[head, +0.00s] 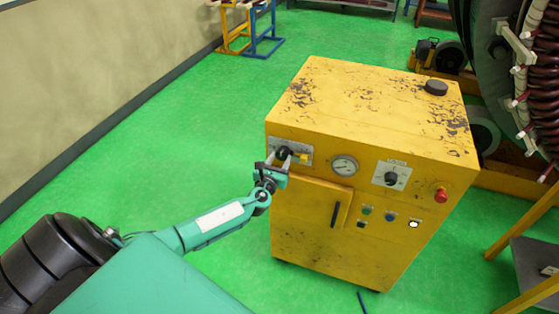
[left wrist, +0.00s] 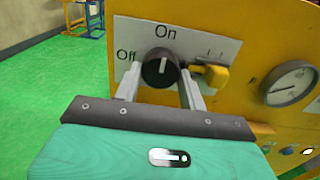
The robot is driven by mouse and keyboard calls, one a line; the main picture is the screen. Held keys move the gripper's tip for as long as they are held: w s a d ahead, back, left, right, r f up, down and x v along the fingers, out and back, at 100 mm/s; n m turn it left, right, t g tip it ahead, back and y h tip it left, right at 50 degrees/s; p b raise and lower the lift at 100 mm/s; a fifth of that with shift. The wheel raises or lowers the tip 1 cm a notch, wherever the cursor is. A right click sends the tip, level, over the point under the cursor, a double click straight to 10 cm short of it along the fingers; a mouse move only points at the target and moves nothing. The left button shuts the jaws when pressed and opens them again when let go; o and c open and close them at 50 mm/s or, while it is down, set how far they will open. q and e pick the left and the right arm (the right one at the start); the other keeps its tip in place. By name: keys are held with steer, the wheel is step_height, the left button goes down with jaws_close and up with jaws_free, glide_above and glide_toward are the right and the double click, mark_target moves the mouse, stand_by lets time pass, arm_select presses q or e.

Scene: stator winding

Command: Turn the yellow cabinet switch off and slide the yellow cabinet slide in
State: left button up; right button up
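The yellow cabinet (head: 350,110) stands ahead of me. The round black switch knob (head: 284,153) sits on a plate at its upper left front. In the left wrist view, the knob (left wrist: 161,68) is between "Off" and "On" labels, its white mark roughly upright, toward "On". The yellow slide (left wrist: 212,74) is just right of the knob and sticks out from its slot plate; it also shows in the head view (head: 302,157). My left gripper (left wrist: 160,74) is open, one finger on each side of the knob, with gaps visible. Its right finger is close to the slide. My right gripper is out of view.
A pressure gauge (head: 344,166), a second black dial (head: 391,178), a red button (head: 441,195) and a door handle (head: 335,214) are on the cabinet front. A wall (head: 90,80) runs along the left. Green floor is free between wall and cabinet.

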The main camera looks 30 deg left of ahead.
arm_select(q)
steer(key=shift+c, duration=1.2)
steer(key=n+b, duration=0.3)
steer(key=shift+f, duration=0.25)
steer(key=n+b, duration=0.3)
steer(key=n, duration=0.1)
steer(key=shift+d+r+n+b, duration=0.1)
steer(key=shift+n+b, duration=0.2)
steer(key=n+b, duration=0.2)
steer(key=n, duration=0.3)
steer(key=shift+r, duration=0.15)
steer(key=n+b, duration=0.1)
steer(key=n, duration=0.4)
steer(key=shift+r, duration=0.1)
steer(key=shift+n, duration=0.3)
